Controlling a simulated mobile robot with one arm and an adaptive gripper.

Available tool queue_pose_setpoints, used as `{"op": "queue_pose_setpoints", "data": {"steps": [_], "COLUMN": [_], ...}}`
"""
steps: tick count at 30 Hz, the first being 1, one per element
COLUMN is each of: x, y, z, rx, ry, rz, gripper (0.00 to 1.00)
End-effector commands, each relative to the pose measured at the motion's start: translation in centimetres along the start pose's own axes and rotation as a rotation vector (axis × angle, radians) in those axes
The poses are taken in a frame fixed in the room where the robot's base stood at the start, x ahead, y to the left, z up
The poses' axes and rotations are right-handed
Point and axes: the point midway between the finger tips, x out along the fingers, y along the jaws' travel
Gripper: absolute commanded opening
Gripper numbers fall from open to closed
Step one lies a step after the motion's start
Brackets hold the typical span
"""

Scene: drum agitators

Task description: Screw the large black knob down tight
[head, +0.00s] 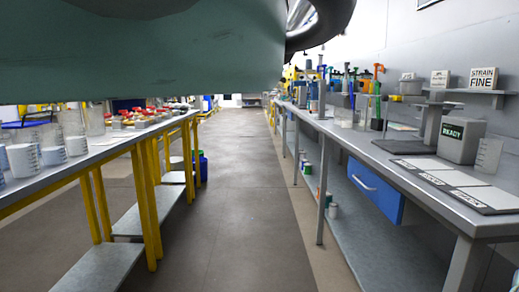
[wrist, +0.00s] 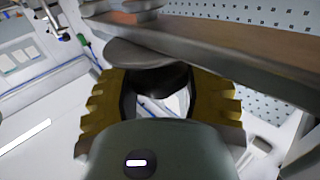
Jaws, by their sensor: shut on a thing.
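In the wrist view the large black knob (wrist: 163,79) sits between the two yellow-padded fingers of my gripper (wrist: 160,86). My gripper is shut on the knob from both sides. A grey round disc (wrist: 135,50) lies just beyond the knob, against a long brown-grey bar (wrist: 220,52). Part of the knob is hidden behind the disc and the fingers, so I cannot tell whether it is tight. The knob and my gripper do not show in the head view.
In the head view a right-hand bench (head: 425,185) carries a grey scale (head: 461,139), and a left-hand table (head: 100,150) carries beakers and red-topped items. A clear aisle (head: 225,210) runs between them. A perforated panel (wrist: 265,15) stands behind the bar in the wrist view.

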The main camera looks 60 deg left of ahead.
Motion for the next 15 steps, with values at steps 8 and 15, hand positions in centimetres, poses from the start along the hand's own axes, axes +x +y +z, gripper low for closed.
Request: {"op": "queue_pose_setpoints", "data": {"steps": [8, 15], "x": [0.03, 0.04], "y": [0.12, 0.15], "z": [-0.24, -0.31], "rx": [0.003, 0.004], "ry": [0.005, 0.008], "rz": [0.056, 0.069], "gripper": [0.15, 0.15]}}
